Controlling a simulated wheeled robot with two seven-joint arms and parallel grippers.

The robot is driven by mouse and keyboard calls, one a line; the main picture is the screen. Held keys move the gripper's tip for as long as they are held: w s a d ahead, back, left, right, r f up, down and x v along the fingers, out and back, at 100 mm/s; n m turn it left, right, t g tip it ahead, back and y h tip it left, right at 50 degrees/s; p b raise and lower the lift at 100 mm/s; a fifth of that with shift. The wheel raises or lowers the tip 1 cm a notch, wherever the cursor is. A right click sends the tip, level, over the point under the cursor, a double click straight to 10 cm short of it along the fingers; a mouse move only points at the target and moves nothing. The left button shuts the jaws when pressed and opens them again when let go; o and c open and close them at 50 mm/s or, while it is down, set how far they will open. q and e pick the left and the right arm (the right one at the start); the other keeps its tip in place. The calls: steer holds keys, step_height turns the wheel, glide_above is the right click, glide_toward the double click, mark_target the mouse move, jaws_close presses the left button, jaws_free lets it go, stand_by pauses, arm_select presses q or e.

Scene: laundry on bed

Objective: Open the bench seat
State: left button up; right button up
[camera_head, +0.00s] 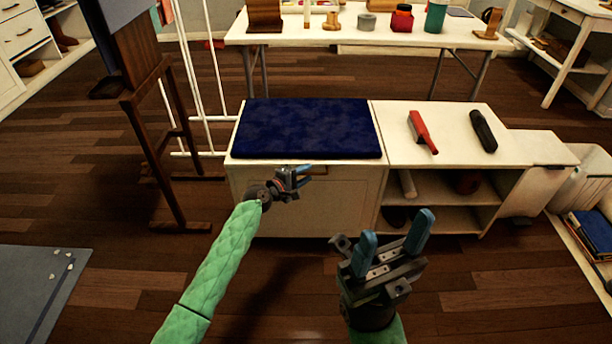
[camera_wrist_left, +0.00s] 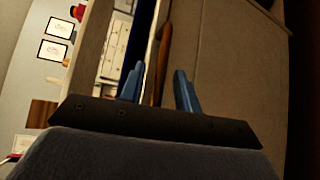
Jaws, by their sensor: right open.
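The bench (camera_head: 300,178) is a pale cabinet with a dark blue padded seat (camera_head: 305,128) on top. The seat lies flat and looks shut. My left gripper (camera_head: 308,174) is at the upper front of the bench, just below the seat's front edge. In the left wrist view its two blue fingers stand apart (camera_wrist_left: 158,88), with a brown strip (camera_wrist_left: 163,60) and the pale edge of the bench top showing behind the gap. Whether a finger touches the bench is unclear. My right gripper (camera_head: 396,226) is open and empty, in front of the open shelves right of the bench.
A pale shelf unit (camera_head: 455,150) adjoins the bench on the right, with a red object (camera_head: 422,132) and a black object (camera_head: 483,131) on it. A wooden easel-like stand (camera_head: 155,140) is at left. A long table (camera_head: 400,40) stands behind.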

arm_select(q)
steer(key=shift+w+d, duration=0.3)
steer(key=shift+c, duration=0.2)
jaws_close()
steer(key=shift+r+p, duration=0.55)
steer(key=shift+p, duration=0.2)
